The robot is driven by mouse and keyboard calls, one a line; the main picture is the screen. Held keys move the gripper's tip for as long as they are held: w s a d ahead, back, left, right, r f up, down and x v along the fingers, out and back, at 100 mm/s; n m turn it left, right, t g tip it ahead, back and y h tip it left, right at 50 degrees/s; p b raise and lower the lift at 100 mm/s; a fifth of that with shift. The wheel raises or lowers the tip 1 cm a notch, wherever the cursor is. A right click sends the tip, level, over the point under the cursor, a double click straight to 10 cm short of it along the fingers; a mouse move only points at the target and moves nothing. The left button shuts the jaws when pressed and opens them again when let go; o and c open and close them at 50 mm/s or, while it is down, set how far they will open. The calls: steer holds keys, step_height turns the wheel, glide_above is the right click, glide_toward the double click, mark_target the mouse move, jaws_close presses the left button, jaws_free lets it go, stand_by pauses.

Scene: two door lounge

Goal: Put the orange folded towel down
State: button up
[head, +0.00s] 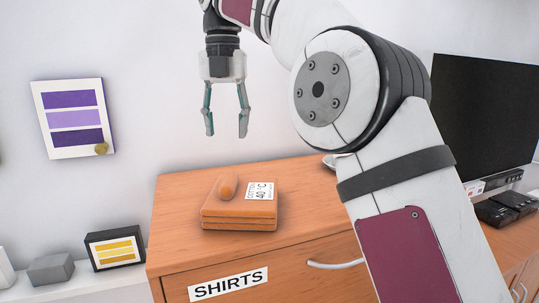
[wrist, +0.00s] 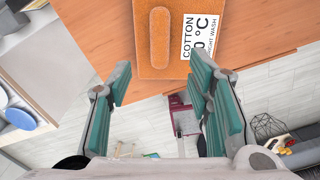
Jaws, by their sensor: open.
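The orange folded towel (head: 238,207) lies flat on top of the wooden dresser (head: 310,185), near its front edge. It has a rounded orange ridge on top and a white label reading "COTTON" and "40 °C". In the wrist view the towel (wrist: 162,45) shows at the top, beyond the fingertips. My gripper (head: 226,133) is open and empty, above the dresser top and apart from the towel. In the wrist view the open fingers (wrist: 160,85) have nothing between them.
The dresser drawer bears a "SHIRTS" label (head: 228,285) and a handle (head: 335,265). A pale dish (head: 330,161) sits partly hidden behind my arm. A dark television (head: 487,117) stands at the right. A small framed picture (head: 116,247) and a grey block (head: 51,269) are at the lower left.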

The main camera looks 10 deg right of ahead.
steer(key=s+d+f+m+t, duration=0.2)
steer(key=s+d+m+t, duration=0.1)
steer(key=s+d+m, duration=1.15)
steer(key=s+d+f+m+t, duration=0.2)
steer(key=s+d+f+m, duration=0.2)
steer(key=s+f+m, duration=1)
steer(key=s+m, duration=0.2)
steer(key=m, duration=0.3)
steer(key=shift+f, duration=0.3)
